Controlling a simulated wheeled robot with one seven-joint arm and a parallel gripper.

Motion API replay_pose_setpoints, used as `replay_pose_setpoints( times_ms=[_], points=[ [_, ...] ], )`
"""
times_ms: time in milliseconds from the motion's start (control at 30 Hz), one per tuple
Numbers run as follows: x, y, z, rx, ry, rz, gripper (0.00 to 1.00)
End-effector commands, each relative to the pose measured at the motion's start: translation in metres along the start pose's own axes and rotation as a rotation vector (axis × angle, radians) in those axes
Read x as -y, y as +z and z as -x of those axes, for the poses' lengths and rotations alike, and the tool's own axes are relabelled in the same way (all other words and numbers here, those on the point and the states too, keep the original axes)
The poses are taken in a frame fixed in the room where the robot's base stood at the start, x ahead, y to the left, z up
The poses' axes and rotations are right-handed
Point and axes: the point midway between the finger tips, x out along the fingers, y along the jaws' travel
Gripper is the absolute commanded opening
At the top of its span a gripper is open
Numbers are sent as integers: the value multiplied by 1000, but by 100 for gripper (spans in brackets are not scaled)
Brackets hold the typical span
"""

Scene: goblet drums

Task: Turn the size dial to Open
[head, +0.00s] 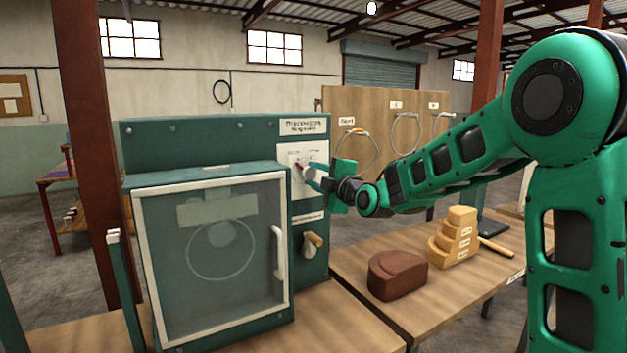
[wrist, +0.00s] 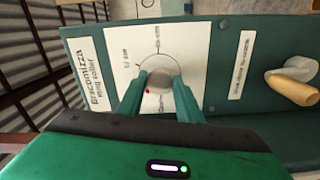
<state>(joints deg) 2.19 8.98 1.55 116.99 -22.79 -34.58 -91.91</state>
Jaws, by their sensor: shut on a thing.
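My gripper (wrist: 158,82) is shut on the dial, one finger on each side. In the head view my gripper (head: 309,178) reaches the plate from the right, covering part of the dial.
A wooden-handled knob (head: 312,241) sits below the dial plate. The machine's glazed door (head: 215,315) with a pale handle is at the left and looks shut. A brown block (head: 397,277) and a stepped wooden block (head: 455,240) stand on the table at the right.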

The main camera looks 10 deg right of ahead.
Motion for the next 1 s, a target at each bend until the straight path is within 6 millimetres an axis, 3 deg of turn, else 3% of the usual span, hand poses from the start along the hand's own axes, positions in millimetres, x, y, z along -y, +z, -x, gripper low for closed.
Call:
replay_pose_setpoints(
  times_ms=[600,1000],
  points=[
    [6,-2,0,-7,-13,541,10],
    [7,-2,0,-8,-15,717,10]
  ],
)
